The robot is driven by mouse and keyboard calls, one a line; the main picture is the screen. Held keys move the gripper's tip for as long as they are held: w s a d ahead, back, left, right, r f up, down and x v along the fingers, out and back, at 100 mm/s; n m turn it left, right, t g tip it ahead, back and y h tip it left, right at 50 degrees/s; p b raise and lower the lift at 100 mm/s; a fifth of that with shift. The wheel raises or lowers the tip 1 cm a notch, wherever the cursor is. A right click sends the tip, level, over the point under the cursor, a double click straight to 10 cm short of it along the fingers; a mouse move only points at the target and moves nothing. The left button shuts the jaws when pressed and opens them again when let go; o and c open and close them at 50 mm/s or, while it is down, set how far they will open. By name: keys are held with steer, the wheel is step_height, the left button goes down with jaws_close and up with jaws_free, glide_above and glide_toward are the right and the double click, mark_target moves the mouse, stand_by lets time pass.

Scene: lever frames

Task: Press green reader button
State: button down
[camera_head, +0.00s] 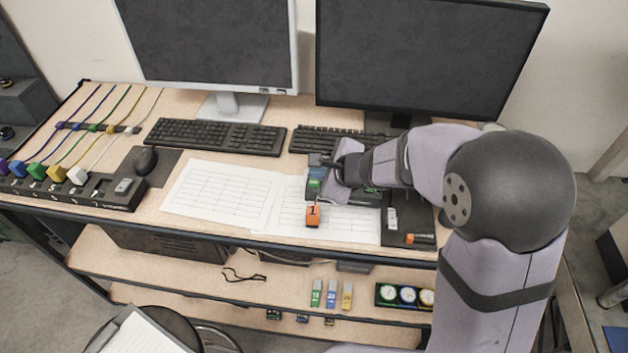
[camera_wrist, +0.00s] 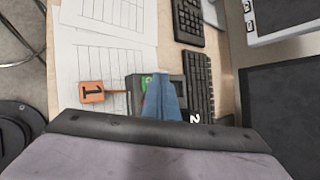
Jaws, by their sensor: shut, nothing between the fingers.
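A dark reader (camera_head: 315,174) sits on the desk in front of the right keyboard, with a green patch (camera_head: 314,184) on its near part. In the wrist view the dark reader (camera_wrist: 131,97) shows beside my fingers, with the green button (camera_wrist: 147,81) at their left edge. My gripper (camera_head: 333,184) is shut and empty, over or right beside the reader. My fingers (camera_wrist: 160,85) hide part of it. I cannot tell whether they touch the button.
Paper sheets (camera_head: 220,194) cover the desk's middle. Two keyboards (camera_head: 215,136) and two monitors (camera_head: 208,40) stand behind. A mouse (camera_head: 145,160) and a socket strip with coloured plugs (camera_head: 75,190) are at left. A dark panel (camera_head: 408,220) lies right of my gripper.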

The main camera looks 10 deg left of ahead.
mark_target(317, 186)
steer(key=shift+r, duration=0.1)
steer(key=shift+r+p, duration=2.2)
steer(key=shift+r, duration=0.25)
steer(key=s+d+f+n+g+h, duration=0.2)
steer(key=s+d+n+g+h, duration=0.1)
steer(key=s+d+n, duration=0.6)
steer(key=s+d+f+n+g+h, duration=0.3)
steer(key=s+d+n, duration=0.6)
steer(key=s+d, duration=0.4)
steer(key=shift+s+n+g, duration=0.3)
steer(key=shift+s+g, duration=0.1)
steer(key=shift+s, duration=0.75)
steer(key=shift+d, duration=0.1)
